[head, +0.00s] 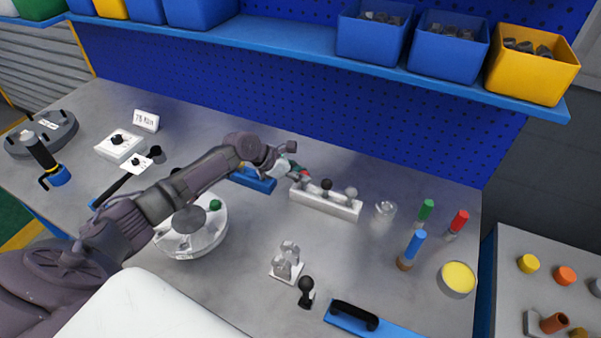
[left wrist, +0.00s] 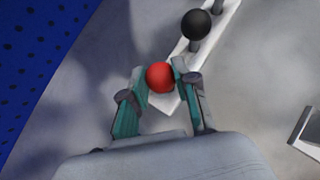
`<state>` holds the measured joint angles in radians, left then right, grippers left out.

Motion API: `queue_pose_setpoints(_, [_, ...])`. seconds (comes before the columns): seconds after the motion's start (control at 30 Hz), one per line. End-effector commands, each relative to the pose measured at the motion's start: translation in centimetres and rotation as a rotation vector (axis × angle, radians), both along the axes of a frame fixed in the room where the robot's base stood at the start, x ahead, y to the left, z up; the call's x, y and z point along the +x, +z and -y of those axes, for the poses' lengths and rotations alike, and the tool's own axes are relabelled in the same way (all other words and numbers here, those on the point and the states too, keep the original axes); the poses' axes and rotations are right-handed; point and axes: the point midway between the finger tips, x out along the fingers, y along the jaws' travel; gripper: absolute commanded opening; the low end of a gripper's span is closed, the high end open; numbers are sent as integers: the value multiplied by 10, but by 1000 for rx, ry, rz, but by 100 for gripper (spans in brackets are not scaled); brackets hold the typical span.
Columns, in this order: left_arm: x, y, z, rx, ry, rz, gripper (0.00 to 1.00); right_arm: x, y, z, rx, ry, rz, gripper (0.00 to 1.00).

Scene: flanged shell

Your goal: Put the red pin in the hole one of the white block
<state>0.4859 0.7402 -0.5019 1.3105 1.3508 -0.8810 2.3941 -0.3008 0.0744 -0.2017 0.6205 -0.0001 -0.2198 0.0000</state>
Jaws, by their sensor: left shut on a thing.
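The white block (head: 322,202) is a long bar on the grey bench; a black-balled pin (head: 326,185) and a grey-balled pin (head: 351,191) stand on it. My left gripper (head: 299,174) is over the block's left end. In the left wrist view the gripper (left wrist: 162,80) is shut on the red pin (left wrist: 160,76), with the red ball between the teal fingers. The block's near end (left wrist: 165,102) shows just below the ball. The pin's shank and the hole under it are hidden, so I cannot tell whether the pin is in the hole. My right gripper is not in view.
A blue tray (head: 252,180) lies left of the block. A clear jar (head: 384,212) and several coloured-handled tools stand to the right. A white round flanged part (head: 190,240) sits under my left arm.

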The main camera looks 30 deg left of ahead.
Motion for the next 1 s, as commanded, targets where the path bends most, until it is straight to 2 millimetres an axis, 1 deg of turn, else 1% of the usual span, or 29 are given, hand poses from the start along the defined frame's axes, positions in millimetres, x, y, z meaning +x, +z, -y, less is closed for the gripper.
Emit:
queue_pose_setpoints(0.2, [0,-2,0,-1,1,0,0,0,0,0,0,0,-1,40])
queue_pose_setpoints(0.23, [0,-2,0,1,0,-1,31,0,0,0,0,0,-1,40])
queue_pose_setpoints(0.37, [0,-2,0,1,0,-1,53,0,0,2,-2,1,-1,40])
queue_pose_setpoints(0.4, [0,-2,0,1,0,-1,54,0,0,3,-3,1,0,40])
queue_pose_setpoints(0.67, [0,-1,0,0,0,0,54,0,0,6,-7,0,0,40])
queue_pose_setpoints(0.77, [-2,3,-2,1,1,0,54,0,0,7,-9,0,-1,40])
queue_pose_setpoints(0.87, [-9,12,-10,2,1,1,54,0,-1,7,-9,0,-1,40])
queue_pose_setpoints(1.0, [-25,32,-24,5,0,1,54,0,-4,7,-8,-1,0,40])
